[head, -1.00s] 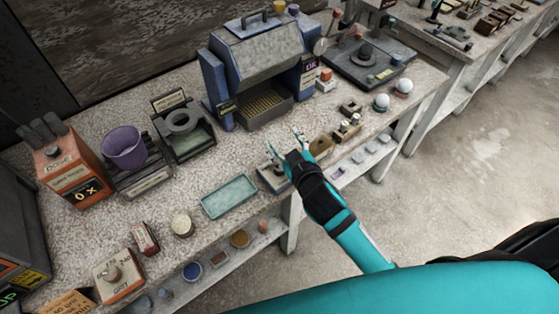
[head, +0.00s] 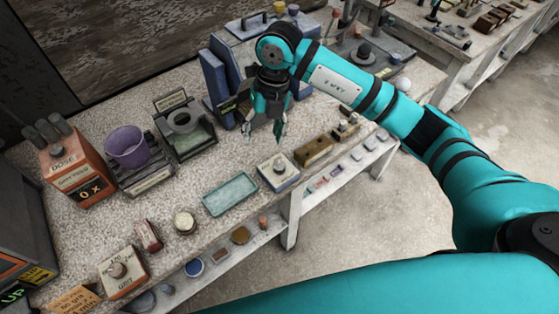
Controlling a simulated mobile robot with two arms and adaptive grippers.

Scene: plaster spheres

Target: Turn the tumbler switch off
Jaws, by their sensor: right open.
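My right gripper (head: 263,132) is open and empty, pointing down in front of the blue-grey machine (head: 222,78). A small pale box with a knob on top (head: 278,174) sits near the table's front edge, just below and right of the fingertips and apart from them. No part is clearly marked as the tumbler switch, so I cannot tell which one it is or how it is set. My right arm hides much of the machine's front and right side. My left gripper is not in view.
A teal tray (head: 230,194) lies left of the knobbed box. A brown block (head: 314,150) stands to its right. An orange box (head: 76,165), a purple cup (head: 127,147) and a white-topped box with a knob (head: 121,272) stand farther left.

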